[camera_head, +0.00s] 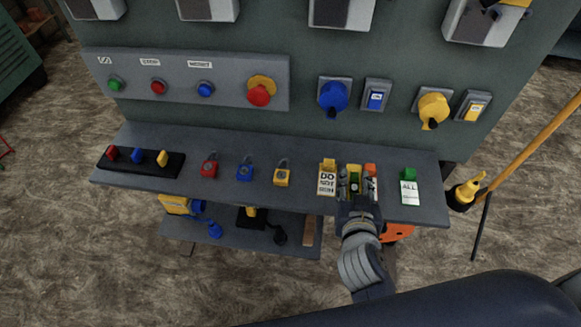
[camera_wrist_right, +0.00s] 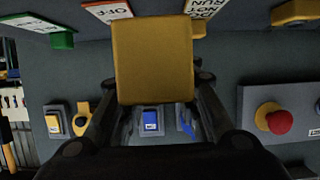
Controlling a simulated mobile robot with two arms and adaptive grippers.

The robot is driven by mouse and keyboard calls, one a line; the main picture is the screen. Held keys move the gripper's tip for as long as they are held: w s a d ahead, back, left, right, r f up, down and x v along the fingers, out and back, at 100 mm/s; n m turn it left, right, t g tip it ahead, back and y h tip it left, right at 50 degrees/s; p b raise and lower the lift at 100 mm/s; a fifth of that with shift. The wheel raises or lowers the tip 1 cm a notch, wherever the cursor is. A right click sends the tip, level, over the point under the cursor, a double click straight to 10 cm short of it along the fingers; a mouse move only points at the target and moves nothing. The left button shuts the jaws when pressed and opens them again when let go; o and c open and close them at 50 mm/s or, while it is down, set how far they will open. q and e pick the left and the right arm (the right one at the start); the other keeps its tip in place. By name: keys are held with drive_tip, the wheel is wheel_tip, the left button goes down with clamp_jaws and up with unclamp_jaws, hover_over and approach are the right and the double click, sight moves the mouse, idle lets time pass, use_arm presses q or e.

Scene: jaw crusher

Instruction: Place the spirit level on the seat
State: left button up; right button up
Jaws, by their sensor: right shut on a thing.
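My right gripper (camera_head: 356,190) is at the front edge of the grey shelf, between the hanging tags. It is shut on a yellow block-like thing (camera_wrist_right: 152,60), which fills the middle of the right wrist view between the fingers. In the head view only a small yellow and green part of it shows between the fingers. It looks like the spirit level, but most of it is hidden by the gripper. My left gripper is not in view.
The shelf (camera_head: 270,148) carries padlocks, a black block with coloured pegs (camera_head: 140,162), a yellow tag (camera_head: 327,180) and a green-topped tag (camera_head: 409,190) close to the gripper. Switches (camera_head: 333,97) line the panel above. A lower shelf (camera_head: 240,236) holds items. An orange thing (camera_head: 397,232) sits below.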

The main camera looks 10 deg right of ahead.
hover_over(307, 180)
drive_tip(key=shift+f+p, duration=0.45)
drive_tip(key=shift+f, duration=0.1)
wheel_tip(307, 180, down, 3)
drive_tip(key=shift+f, duration=0.2)
drive_tip(key=shift+a, duration=0.1)
drive_tip(key=shift+f, duration=0.2)
drive_tip(key=o, duration=0.9)
